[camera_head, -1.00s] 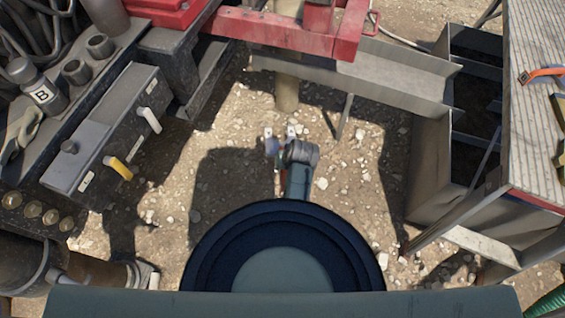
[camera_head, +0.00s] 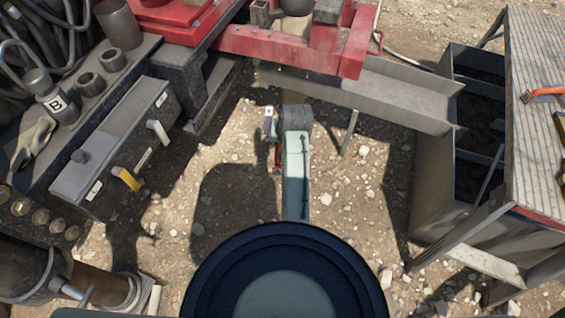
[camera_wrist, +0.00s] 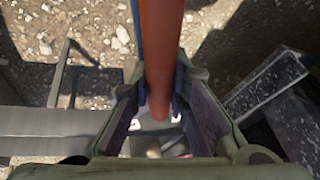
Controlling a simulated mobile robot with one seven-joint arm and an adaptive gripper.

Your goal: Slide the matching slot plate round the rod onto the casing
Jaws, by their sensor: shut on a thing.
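My gripper (camera_wrist: 158,112) is shut on an orange-red bar (camera_wrist: 160,55), which runs up from between its pads to the top edge of the wrist view. Pale pieces show below the bar's end; I cannot tell what they are. In the head view my own arm hides most of the gripper; a small red bit (camera_head: 277,155) shows beside the arm. I cannot make out a rod or a slot plate for certain.
A red frame (camera_head: 290,48) and the grey channel (camera_head: 370,92) cross ahead. A grey tank (camera_head: 450,150) and grated walkway (camera_head: 535,130) stand at right. Open gravel lies between.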

